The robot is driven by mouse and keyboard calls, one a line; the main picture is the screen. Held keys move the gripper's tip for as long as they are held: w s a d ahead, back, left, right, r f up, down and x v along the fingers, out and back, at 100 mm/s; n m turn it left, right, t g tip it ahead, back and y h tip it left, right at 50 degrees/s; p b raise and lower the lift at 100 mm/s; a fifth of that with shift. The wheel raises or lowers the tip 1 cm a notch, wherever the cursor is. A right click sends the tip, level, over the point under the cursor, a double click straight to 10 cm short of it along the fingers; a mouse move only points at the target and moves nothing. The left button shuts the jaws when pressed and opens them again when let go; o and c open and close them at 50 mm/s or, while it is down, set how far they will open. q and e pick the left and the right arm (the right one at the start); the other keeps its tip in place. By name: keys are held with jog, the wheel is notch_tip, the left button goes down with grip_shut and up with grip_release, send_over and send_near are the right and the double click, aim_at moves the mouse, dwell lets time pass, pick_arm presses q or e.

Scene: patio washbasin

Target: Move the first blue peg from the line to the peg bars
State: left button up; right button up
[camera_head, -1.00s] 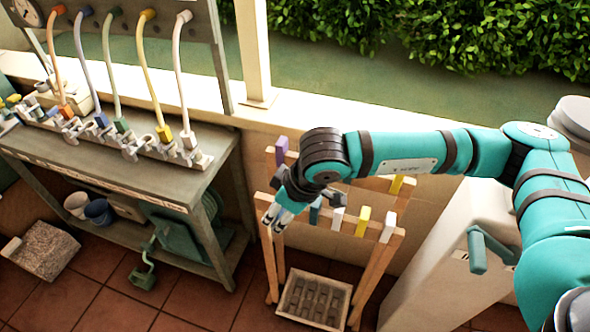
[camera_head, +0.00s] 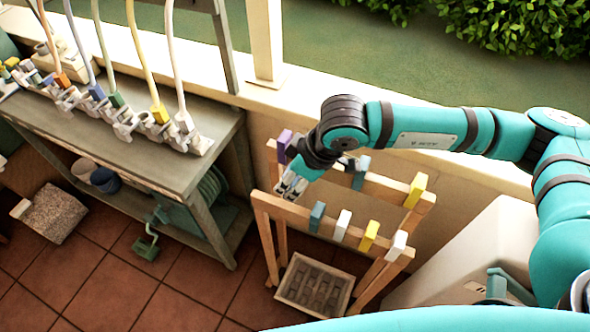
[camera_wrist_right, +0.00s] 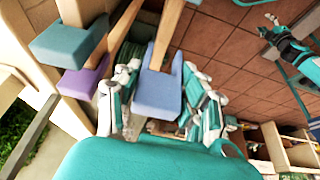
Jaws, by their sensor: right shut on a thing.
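The wooden peg rack has a front bar (camera_head: 273,204) and a back bar (camera_head: 385,188). My right gripper (camera_head: 290,187) is over the left part of the front bar. In the right wrist view its fingers (camera_wrist_right: 160,100) are shut on a lavender-blue peg (camera_wrist_right: 157,92). A wooden bar end lies at that peg's slot; whether the peg rests on it I cannot tell. In the head view the gripper hides this peg.
White (camera_head: 342,225), yellow (camera_head: 369,236) and another white peg (camera_head: 397,246) sit farther right on the front bar. A purple peg (camera_head: 284,146) and a yellow peg (camera_head: 416,190) are on the back bar. A bench (camera_head: 150,155) with taps stands left.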

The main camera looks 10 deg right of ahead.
aim_at(291, 207)
jog(key=shift+s+a+f, duration=0.1)
jog(key=shift+s+f, duration=0.05)
jog(key=shift+f, duration=0.65)
jog(key=shift+f+b, duration=0.35)
jog(key=shift+f, duration=1.65)
jog(key=shift+f+b, duration=0.35)
jog(key=shift+b, duration=0.05)
jog(key=shift+f, duration=0.8)
pick_arm(q)
jog(key=shift+f+b, duration=1.75)
jog(key=shift+f, duration=0.85)
pick_arm(e)
jog(key=shift+f, duration=1.3)
